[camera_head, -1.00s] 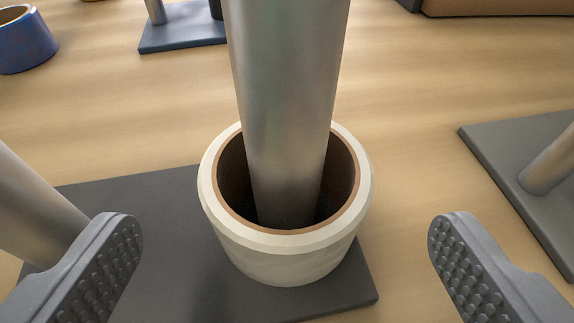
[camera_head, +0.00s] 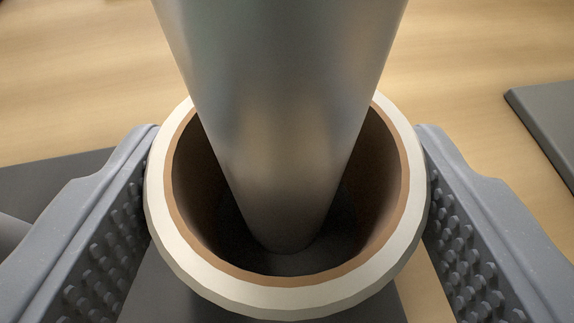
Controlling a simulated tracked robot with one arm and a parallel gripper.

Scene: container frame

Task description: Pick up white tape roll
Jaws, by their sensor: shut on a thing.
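The white tape roll (camera_head: 265,299) has a brown inner core and fills the lower middle of the view. It sits around an upright grey metal post (camera_head: 290,120), which rises through its hole. My gripper (camera_head: 288,190) is shut on the roll, with one studded grey finger against its left side and the other against its right side. The roll's underside is hidden, so I cannot tell whether it touches the base below.
A dark grey base plate (camera_head: 165,290) lies under the post and roll. Another grey plate (camera_head: 545,125) lies at the right on the wooden surface (camera_head: 470,60). Part of a grey cylinder (camera_head: 12,235) shows at the left edge. The tall post stands close inside the ring.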

